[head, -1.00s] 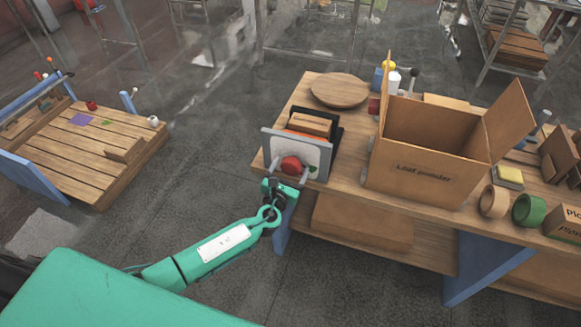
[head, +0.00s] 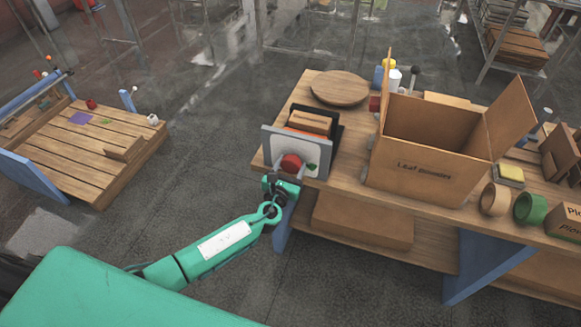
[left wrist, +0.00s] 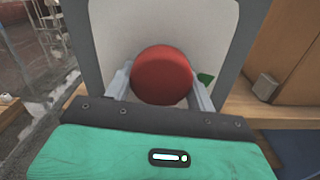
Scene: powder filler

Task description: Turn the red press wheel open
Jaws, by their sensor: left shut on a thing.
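The red press wheel (head: 291,163) is a round red knob on the pale front panel of the press (head: 267,140), at the left end of the wooden workbench. It also shows large in the left wrist view (left wrist: 161,76). My left gripper (head: 289,177) is at the front of the panel, with one finger on each side of the wheel, shut on it. A small green mark (left wrist: 206,79) shows right of the wheel. My right gripper is not in view.
A large open cardboard box (head: 420,177) stands right of the press on the workbench (head: 345,190). A round wooden board (head: 340,89) lies behind the press. Cups and a yellow sponge (head: 510,173) are farther right. Open floor lies left of the bench.

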